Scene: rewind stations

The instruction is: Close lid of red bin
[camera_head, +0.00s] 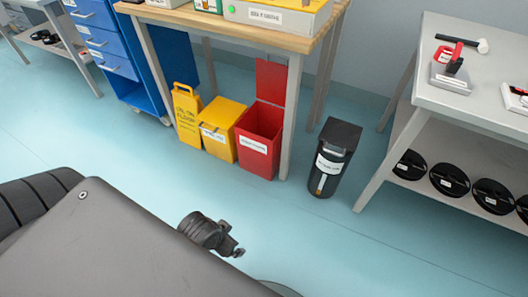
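The red bin (259,148) stands on the floor under the front right part of the wooden table. Its red lid (271,82) is open and stands upright at the bin's back edge. The inside looks dark and its front carries a white label. A dark gripper (238,250), which I take as my left, shows at the lower middle, in front of the bin and well apart from it. Its fingers are small and partly turned away, so its opening is unclear. My own grey body part hides its arm. My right gripper is not in view.
A yellow bin (221,129) with a shut lid and a taller yellow container (187,114) stand left of the red bin. A table leg (291,115) stands close to its right. A black bin (333,158) is further right. The floor in front is clear.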

